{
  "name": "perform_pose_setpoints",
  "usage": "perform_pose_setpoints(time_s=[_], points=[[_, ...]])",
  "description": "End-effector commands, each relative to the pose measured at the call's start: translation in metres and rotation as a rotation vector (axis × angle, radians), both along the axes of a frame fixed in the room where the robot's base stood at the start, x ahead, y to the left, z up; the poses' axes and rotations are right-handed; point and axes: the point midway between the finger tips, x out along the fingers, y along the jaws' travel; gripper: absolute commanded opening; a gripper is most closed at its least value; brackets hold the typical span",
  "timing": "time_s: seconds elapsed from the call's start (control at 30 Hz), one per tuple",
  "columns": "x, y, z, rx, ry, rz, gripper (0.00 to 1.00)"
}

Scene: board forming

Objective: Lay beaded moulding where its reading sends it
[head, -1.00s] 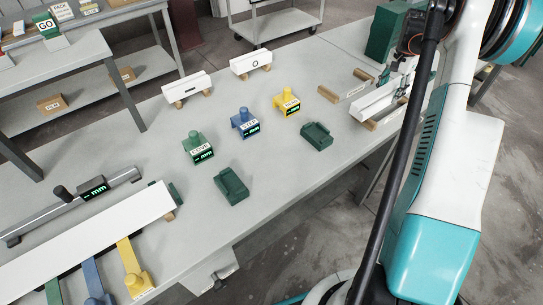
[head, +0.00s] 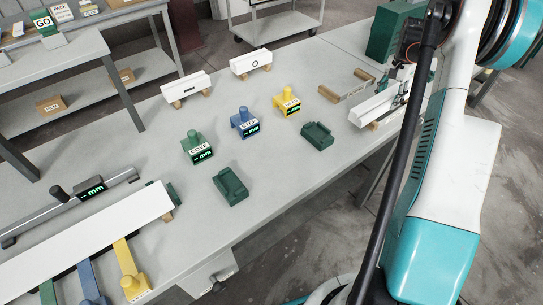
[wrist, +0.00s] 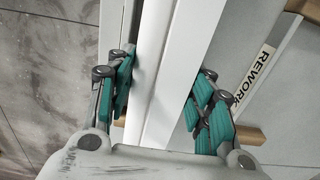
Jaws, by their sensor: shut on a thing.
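My gripper (head: 402,92) is at the right of the bench. In the wrist view its green fingers (wrist: 160,90) are on both sides of a long white moulding (wrist: 157,60), closed on it. Ridges run along the moulding. It also shows in the head view (head: 372,109), by the bench's front edge; whether it touches anything below is unclear. Green COVE (head: 196,149), blue STEP (head: 245,124) and yellow (head: 288,105) gauges stand mid-bench; the yellow label is too small to read. The green and blue displays show dashes and "mm".
A rack with wooden rests and a REWORK label (wrist: 262,62) lies beside the moulding. Two dark green cradles (head: 318,137) (head: 231,187) sit in front of the gauges. A long white board (head: 90,240) lies at lower left.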

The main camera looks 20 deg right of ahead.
Motion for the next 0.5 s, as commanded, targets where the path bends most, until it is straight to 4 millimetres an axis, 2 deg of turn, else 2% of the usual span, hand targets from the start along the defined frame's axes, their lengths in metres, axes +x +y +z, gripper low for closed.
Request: perform_pose_setpoints(time_s=[0.5], points=[[0.0000,0.0000,-0.0050,0.000,0.000,0.000,0.02]])
